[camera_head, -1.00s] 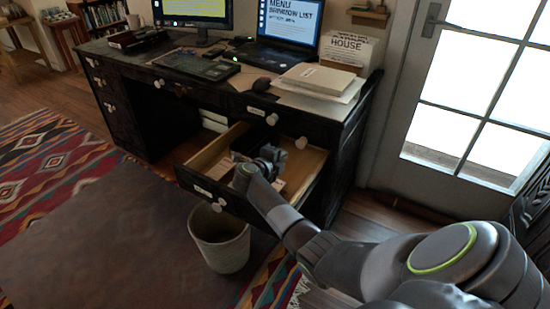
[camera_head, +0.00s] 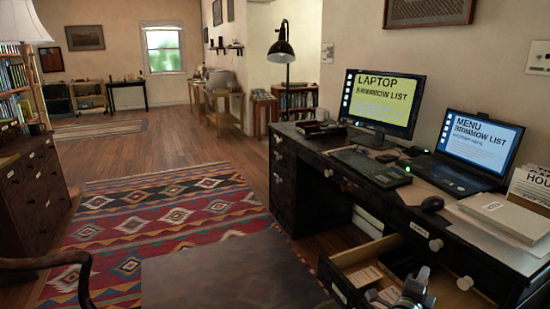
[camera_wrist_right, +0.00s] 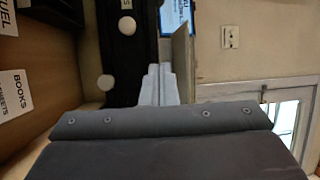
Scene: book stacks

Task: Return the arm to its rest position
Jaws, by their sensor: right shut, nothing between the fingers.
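My right gripper (camera_head: 418,277) is at the bottom edge of the head view, in or just above the open desk drawer (camera_head: 367,252); its height over the drawer cannot be told. Its pale fingers (camera_wrist_right: 158,85) are shut together and empty in the right wrist view. Most of my right arm is out of the head view. My left gripper is in neither view.
The dark desk (camera_head: 305,152) carries a monitor (camera_head: 382,100), laptop (camera_head: 478,145), keyboard (camera_head: 370,166) and books (camera_head: 508,215). The open drawer holds labelled cards (camera_head: 364,277). Open floor with a patterned rug (camera_head: 180,215) lies left. A curved wooden piece (camera_head: 45,262) is at lower left.

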